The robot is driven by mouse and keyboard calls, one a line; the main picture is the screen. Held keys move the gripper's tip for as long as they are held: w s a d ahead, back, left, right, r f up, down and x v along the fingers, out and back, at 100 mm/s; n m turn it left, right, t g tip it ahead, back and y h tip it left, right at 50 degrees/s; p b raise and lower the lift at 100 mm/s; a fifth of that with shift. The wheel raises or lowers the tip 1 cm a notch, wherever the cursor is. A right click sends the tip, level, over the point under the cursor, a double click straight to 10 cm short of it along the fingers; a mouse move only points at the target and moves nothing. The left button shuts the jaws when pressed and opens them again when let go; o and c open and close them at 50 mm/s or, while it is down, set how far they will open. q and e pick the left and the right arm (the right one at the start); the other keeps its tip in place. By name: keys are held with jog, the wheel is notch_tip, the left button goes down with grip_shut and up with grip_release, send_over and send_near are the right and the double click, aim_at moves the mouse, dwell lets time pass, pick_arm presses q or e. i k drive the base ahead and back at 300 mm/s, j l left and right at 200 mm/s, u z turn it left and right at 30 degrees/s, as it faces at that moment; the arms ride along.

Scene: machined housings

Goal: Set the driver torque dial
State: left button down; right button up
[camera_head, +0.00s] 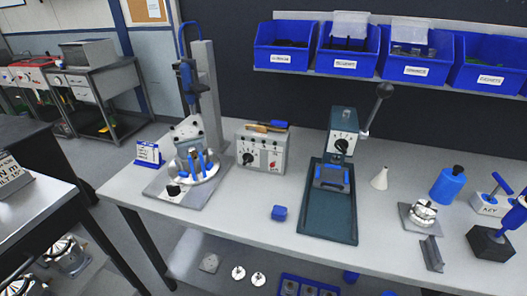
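A light grey control box (264,152) stands at the back of the bench. A dark round dial (248,158) is on the left of its front, and a small red mark is on the right. The dial's scale is too small to read. A driver (187,80) with a blue hose hangs on a grey column (207,90) to the left, above a fixture (190,170) with blue parts. A dark green press (342,130) at centre right also has a dial on a white face (342,145). Neither of my grippers is in view.
Blue bins (285,45) hang on a rail above the bench (240,210). A blue block (279,213), white cone (380,178), metal housing (423,212), blue bottle (447,185) and dark block (491,243) stand on it. The bench front between fixture and press is mostly clear.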

aim_at(248, 157)
jog(key=k+j+z, duration=0.1)
jog(key=z, duration=0.25)
jog(key=k+z, duration=0.2)
jog(key=z, duration=0.15)
jog(key=k+j+z, duration=0.1)
jog(key=z, duration=0.25)
jog(key=k, duration=0.1)
